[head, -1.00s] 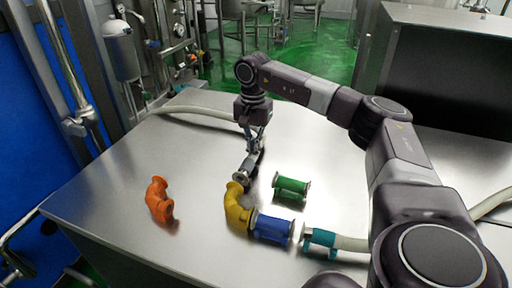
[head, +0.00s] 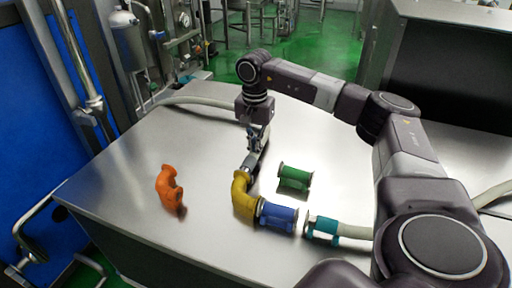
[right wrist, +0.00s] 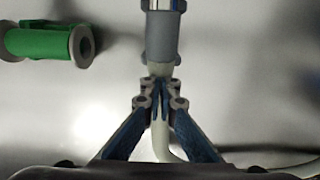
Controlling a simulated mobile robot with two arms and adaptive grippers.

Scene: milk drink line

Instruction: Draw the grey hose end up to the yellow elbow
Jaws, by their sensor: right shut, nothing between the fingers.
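The grey hose end (right wrist: 160,38) lies at the top of the right wrist view, with its pale hose (right wrist: 161,142) running back beneath my gripper. In the head view, the hose end (head: 249,164) lies close to the upper opening of the yellow elbow (head: 243,198); I cannot tell whether they touch. My right gripper (right wrist: 160,88) is shut, its fingertips over the hose just behind the grey end, with nothing held between them. It points down in the head view (head: 256,142). The elbow's lower end meets a blue piece (head: 278,216). My left gripper is not in view.
A green piece (head: 294,178) lies right of the hose end. An orange elbow (head: 169,188) stands at the left. A teal-ended hose (head: 322,228) lies right of the blue piece. The steel tabletop (head: 120,190) is clear at the left.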

